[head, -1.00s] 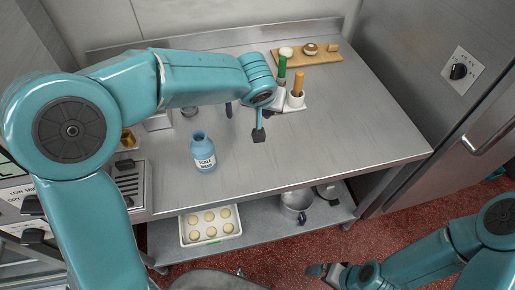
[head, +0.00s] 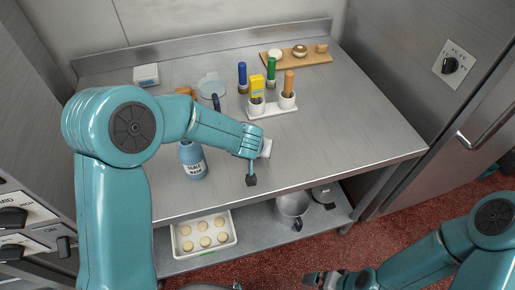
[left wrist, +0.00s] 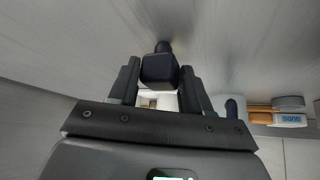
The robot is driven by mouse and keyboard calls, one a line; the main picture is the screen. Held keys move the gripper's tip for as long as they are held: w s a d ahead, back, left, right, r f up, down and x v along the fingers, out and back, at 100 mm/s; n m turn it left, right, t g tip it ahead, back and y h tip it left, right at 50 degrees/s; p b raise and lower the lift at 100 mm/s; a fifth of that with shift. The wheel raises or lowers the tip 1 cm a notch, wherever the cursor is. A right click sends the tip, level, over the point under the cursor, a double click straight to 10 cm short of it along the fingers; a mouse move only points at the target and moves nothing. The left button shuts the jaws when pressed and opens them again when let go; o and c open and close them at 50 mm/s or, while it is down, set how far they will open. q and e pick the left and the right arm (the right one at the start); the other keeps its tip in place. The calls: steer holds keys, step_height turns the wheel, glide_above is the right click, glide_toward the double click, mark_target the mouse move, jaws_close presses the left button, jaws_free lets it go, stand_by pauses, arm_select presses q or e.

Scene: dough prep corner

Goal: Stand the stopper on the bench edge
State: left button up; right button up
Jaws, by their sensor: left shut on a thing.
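My left gripper (head: 251,181) hangs over the bench (head: 330,130) near its front edge, right of the blue bottle. In the left wrist view the gripper (left wrist: 160,85) is shut on a dark navy, blocky thing, which I take to be the stopper (left wrist: 160,68). In the head view it cannot be told apart from the dark fingertips. I cannot tell whether it touches the steel. The blue scale wash bottle (head: 193,163) stands upright on the bench, its top partly behind my arm. My right gripper (head: 318,279) is low over the floor; its jaw opening is unclear.
A white holder (head: 272,109) with a yellow box and an orange-handled tool stands behind my left gripper. A wooden board (head: 292,60) lies at the back. The bench's right front is clear. Below are a dough tray (head: 233,241) and pot (head: 292,207).

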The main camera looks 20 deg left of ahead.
arm_select(q)
steer(key=shift+s+f+b, duration=0.1)
steer(key=shift+b, duration=0.3)
steer(key=o, duration=1)
steer(key=shift+o, duration=0.2)
steer(key=shift+r+p, duration=0.45)
steer(key=shift+p, duration=0.05)
steer(key=v, duration=1.1)
steer(key=shift+s+r+b, duration=0.2)
steer(key=shift+s+b, duration=0.15)
steer(key=shift+w, duration=0.15)
